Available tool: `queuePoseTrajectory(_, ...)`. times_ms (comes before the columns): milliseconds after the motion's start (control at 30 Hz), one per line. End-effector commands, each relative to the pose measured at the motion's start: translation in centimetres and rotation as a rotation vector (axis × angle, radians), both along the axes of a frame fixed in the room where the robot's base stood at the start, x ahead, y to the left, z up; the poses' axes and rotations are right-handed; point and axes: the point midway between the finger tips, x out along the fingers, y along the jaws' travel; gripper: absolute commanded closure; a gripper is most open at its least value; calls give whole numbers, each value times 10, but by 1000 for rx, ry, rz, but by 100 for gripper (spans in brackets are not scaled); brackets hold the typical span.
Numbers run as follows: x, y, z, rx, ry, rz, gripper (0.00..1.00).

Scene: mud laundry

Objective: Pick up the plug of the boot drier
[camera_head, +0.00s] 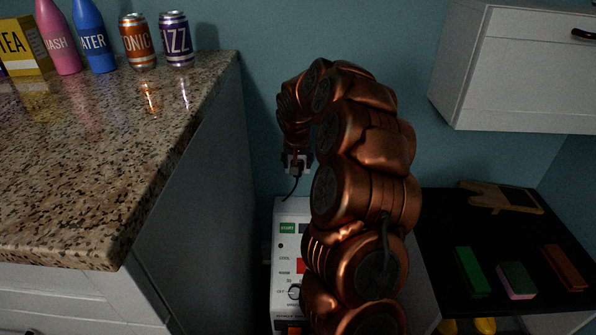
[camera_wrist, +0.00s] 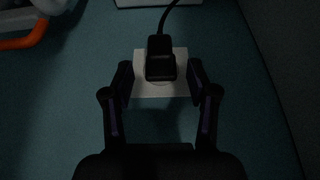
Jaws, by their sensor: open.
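The black plug (camera_wrist: 161,64) sits on a white wall plate (camera_wrist: 178,86), in the wrist view. Its black cord (camera_wrist: 169,16) runs up out of the picture. My gripper (camera_wrist: 160,75) is open, with one finger on each side of the plug. Gaps show between the fingers and the plug. In the head view, a dark cord (camera_head: 292,188) hangs from the small wall fitting beneath my arm's end. My fingers are too small and dark to make out there.
A granite counter (camera_head: 90,150) with cans and bottles stands left. A white box with buttons (camera_head: 289,214) is below the wall fitting, partly hidden by my arm. A white cabinet (camera_head: 510,70) hangs upper right, above a black surface (camera_head: 440,215) holding brushes or sponges.

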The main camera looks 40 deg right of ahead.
Motion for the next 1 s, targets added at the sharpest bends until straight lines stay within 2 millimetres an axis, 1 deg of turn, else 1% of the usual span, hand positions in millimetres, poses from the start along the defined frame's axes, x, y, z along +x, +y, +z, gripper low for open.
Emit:
queuePoseTrajectory(33,3,-2,-11,0,1,1,42)
queuePoseTrajectory(200,10,-8,-29,0,1,-1,42)
queuePoseTrajectory(467,11,-9,-30,-1,-1,0,42)
queuePoseTrajectory(1000,11,-9,-30,-1,-1,0,97)
